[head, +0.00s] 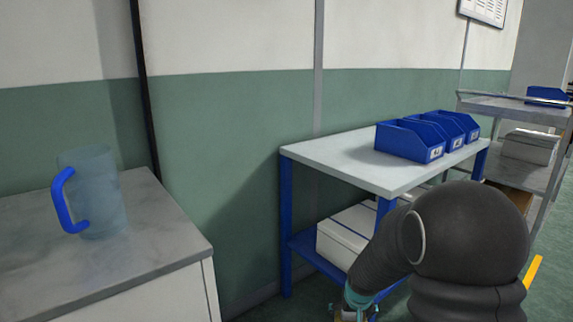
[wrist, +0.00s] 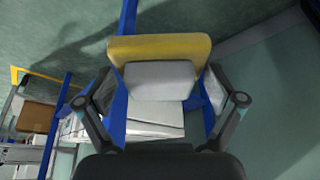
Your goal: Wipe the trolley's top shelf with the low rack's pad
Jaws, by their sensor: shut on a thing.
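In the wrist view my gripper (wrist: 160,88) is shut on a pad (wrist: 160,48) with a yellow layer and a pale grey block. The pad is held across between the two fingers. In the head view my dark arm fills the lower right and hides most of the gripper. A grey metal trolley stands at the far right of the head view. Its top shelf (head: 510,109) has a rail and a blue bin (head: 546,96) at its right end. The pad is well apart from that shelf. I cannot tell which piece is the low rack.
A blue-legged bench (head: 335,158) holds several blue bins (head: 408,140) on top and white boxes (head: 345,236) below. A clear jug (head: 98,195) with a blue handle stands on the left counter (head: 150,235). A yellow bar (head: 533,272) shows beside my arm.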

